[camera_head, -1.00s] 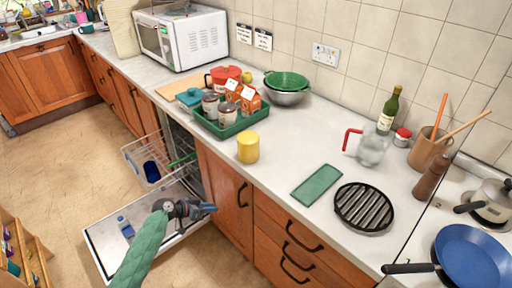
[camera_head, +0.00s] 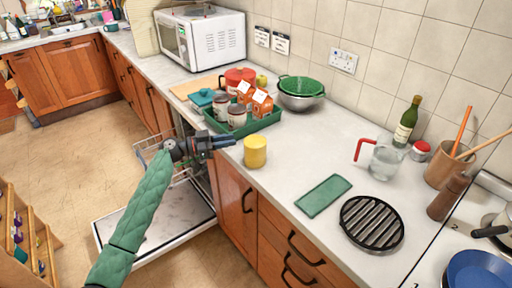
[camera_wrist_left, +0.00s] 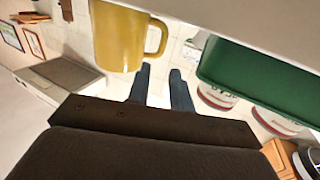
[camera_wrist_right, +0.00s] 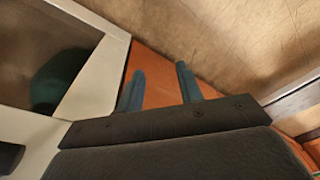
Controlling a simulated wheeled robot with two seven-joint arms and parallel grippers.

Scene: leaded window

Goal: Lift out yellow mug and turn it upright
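The yellow mug (camera_head: 255,151) stands on the counter near its front edge, in front of the green tray. Its top face looks plain yellow; I cannot tell whether it is rim or base. In the left wrist view the mug (camera_wrist_left: 119,40) is close, with its handle on the side toward the tray. My left gripper (camera_head: 232,141) is beside the mug at counter height, fingers pointing toward it. Its fingers (camera_wrist_left: 160,72) are apart with nothing between them. My right gripper (camera_wrist_right: 160,70) shows only in its wrist view, open and empty, near orange wood.
The green tray (camera_head: 268,121) holds jars and orange cartons. The dishwasher door (camera_head: 150,226) is open below my left arm. A green cloth (camera_head: 323,195), black grill plate (camera_head: 371,222) and glass jug (camera_head: 384,160) lie to the right.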

